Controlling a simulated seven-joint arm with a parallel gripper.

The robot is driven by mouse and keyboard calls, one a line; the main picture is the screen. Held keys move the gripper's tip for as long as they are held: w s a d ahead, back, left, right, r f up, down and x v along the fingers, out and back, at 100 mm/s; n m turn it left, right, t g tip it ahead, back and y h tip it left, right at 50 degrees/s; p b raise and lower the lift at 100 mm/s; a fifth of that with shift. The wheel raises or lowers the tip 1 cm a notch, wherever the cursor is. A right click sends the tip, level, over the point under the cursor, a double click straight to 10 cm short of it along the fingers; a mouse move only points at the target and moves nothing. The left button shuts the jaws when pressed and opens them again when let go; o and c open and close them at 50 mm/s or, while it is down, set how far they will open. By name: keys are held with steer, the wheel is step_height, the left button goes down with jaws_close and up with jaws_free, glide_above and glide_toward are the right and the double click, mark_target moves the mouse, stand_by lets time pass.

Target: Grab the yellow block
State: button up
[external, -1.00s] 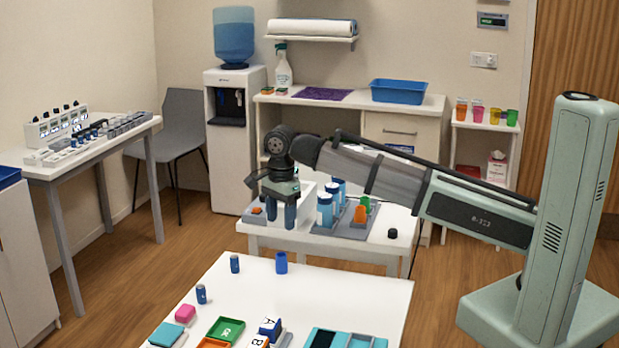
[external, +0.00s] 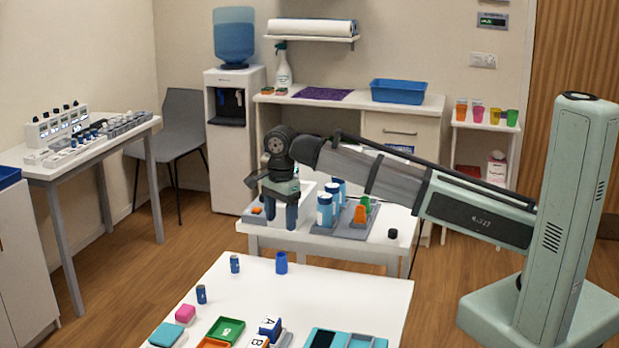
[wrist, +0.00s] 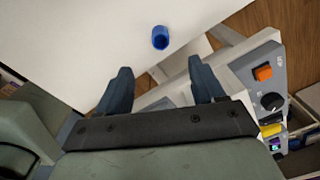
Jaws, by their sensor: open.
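My gripper (external: 281,226) points down, open and empty, in front of the small back table in the external view. In the wrist view its two dark fingers (wrist: 159,72) are spread apart with nothing between them. A small yellow piece (wrist: 271,130) shows at the right edge of the wrist view, beside a grey panel and well away from the fingers. I cannot tell whether it is a loose block. I make out no yellow block in the external view.
Blue-and-white bottles (external: 325,209) stand right of my gripper. A grey panel (wrist: 254,85) carries an orange switch.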

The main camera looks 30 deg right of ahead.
steer(key=shift+w, duration=0.1)
steer(key=w+d+r+n, duration=0.1)
steer(key=w+d+n, duration=0.1)
steer(key=w, duration=0.3)
steer(key=w+d+r+n, duration=0.1)
steer(key=w+d+n, duration=0.1)
steer(key=w+n, duration=0.3)
steer(key=w+d+r+n, duration=0.1)
steer(key=w+d+n, duration=0.1)
steer(key=w, duration=0.3)
steer(key=shift+w+r+n, duration=0.15)
steer(key=shift+r+n, duration=0.15)
steer(key=shift+n, duration=0.6)
steer(key=w+d+r+n, duration=0.4)
steer(key=w+d+n, duration=0.8)
steer(key=w, duration=0.3)
steer(key=shift+t+y, duration=0.3)
steer(key=shift+y, duration=0.1)
steer(key=f, duration=0.5)
steer(key=w+a+f, duration=0.1)
steer(key=f, duration=0.2)
steer(key=shift+f, duration=0.15)
steer(key=shift+w+a+f, duration=0.1)
steer(key=shift+a+f, duration=0.1)
steer(key=shift+f, duration=0.7)
steer(key=shift+w+a+f, duration=0.1)
steer(key=shift+a+f, duration=0.05)
steer(key=shift+f, duration=0.7)
steer(key=shift+a+f, duration=0.2)
steer(key=shift+f, duration=0.7)
